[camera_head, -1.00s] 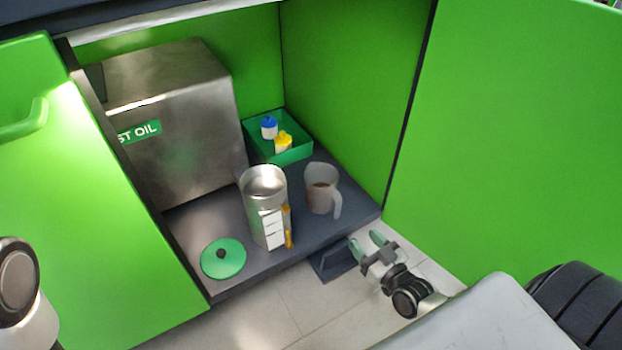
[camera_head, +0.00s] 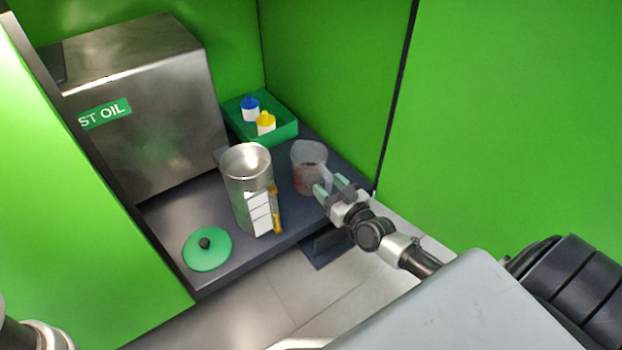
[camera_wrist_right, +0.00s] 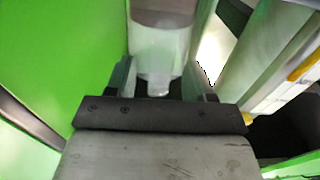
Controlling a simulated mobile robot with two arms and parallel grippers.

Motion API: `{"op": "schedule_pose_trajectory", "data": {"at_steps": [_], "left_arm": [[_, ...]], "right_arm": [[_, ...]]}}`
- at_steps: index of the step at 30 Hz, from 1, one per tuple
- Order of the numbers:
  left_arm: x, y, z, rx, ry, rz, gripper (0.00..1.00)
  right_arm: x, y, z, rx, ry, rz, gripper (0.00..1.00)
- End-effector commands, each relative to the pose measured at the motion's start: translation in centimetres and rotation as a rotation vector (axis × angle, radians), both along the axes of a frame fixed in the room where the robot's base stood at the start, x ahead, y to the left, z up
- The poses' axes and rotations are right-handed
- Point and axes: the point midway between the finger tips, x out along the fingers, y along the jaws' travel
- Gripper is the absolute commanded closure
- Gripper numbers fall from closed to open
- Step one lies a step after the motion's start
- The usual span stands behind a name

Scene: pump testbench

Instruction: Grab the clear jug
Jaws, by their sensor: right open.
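The clear jug (camera_head: 306,158) stands upright on the dark cabinet shelf, with reddish-brown liquid low inside. My right gripper (camera_head: 331,185) is open at the jug's front right side, its pale green fingers partly covering the handle area. In the right wrist view, the jug (camera_wrist_right: 160,45) is straight ahead, and its handle (camera_wrist_right: 158,87) shows between the open fingers of the right gripper (camera_wrist_right: 161,80). I cannot tell whether either finger touches it. My left gripper is not in view.
A steel canister (camera_head: 240,190) with white labels stands close left of the jug. A green lid (camera_head: 207,249) lies at the shelf's front left. Behind is a green tray (camera_head: 285,133) with blue-capped and yellow-capped bottles. A steel oil box (camera_head: 150,120) and green walls bound the space.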

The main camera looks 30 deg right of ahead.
Motion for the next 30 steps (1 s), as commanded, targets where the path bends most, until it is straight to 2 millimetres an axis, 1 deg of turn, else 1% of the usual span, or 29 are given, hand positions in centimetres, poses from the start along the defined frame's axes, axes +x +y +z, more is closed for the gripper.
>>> {"op": "schedule_pose_trajectory", "data": {"at_steps": [1, 3, 9, 11, 18, 20, 30], "left_arm": [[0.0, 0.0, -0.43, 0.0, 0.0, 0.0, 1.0], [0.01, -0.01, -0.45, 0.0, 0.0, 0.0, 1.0], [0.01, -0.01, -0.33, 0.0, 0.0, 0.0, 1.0], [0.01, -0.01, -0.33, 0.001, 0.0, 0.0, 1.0], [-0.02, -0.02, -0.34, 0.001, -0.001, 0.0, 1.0], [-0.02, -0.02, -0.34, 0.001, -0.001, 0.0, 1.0], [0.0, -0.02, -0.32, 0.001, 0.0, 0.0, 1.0]], "right_arm": [[0.46, 0.01, -0.12, 0.001, -0.002, -0.001, 0.47], [0.72, 0.02, -0.01, 0.001, 0.0, 0.0, 0.47], [0.72, 0.02, 0.09, 0.0, 0.001, 0.0, 0.47], [0.72, 0.02, 0.09, 0.0, 0.001, 0.0, 0.54], [0.7, 0.02, 0.08, 0.0, 0.001, 0.0, 0.91], [0.7, 0.02, 0.08, 0.0, 0.001, 0.0, 1.0], [0.74, 0.0, 0.24, 0.0, -0.003, -0.001, 1.0]]}}
